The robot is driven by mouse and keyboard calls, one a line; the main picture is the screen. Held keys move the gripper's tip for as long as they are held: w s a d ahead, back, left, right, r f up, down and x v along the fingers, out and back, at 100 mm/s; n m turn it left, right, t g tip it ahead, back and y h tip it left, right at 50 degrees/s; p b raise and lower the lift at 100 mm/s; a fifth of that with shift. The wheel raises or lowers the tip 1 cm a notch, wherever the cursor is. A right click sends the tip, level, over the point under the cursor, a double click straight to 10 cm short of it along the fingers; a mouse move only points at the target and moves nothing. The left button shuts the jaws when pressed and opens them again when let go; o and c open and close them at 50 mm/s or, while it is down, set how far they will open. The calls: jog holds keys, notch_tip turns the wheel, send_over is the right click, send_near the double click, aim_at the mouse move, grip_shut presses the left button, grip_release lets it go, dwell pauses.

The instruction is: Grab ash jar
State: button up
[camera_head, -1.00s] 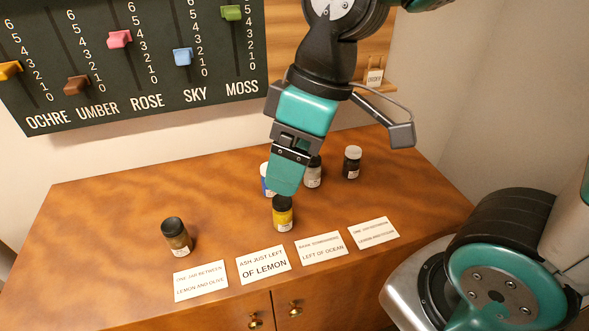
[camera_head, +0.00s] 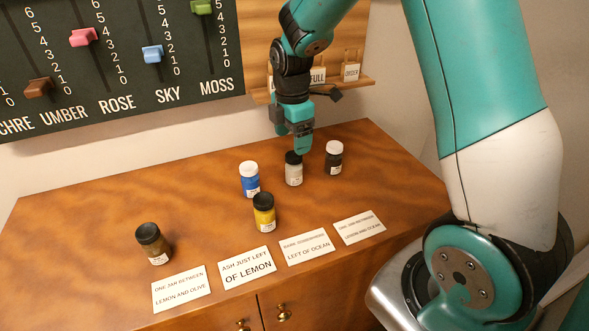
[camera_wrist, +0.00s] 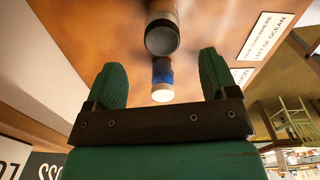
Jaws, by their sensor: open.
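A pale grey jar with a black lid, seemingly the ash jar (camera_head: 293,172), stands upright at the back of the wooden table. My gripper (camera_head: 301,150) points down right at its lid in the head view and partly covers it. In the wrist view the grey jar's dark lid (camera_wrist: 161,40) shows just beyond the gap between my two green fingers (camera_wrist: 161,75). The fingers are spread, with nothing held. I cannot tell whether they touch the jar.
A blue jar with a white lid (camera_head: 249,179) stands left of the grey jar, and a dark jar with a white lid (camera_head: 334,158) right of it. A yellow jar (camera_head: 264,213) and an olive-brown jar (camera_head: 154,244) stand nearer the front. Printed cards (camera_head: 247,267) line the front edge.

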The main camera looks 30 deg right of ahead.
aim_at(294, 167)
jog(key=f, duration=0.4)
jog(key=f+p, duration=0.1)
jog(key=f, duration=0.4)
jog(key=shift+s+d+f, duration=0.1)
jog(key=shift+s, duration=0.1)
jog(key=c, duration=1)
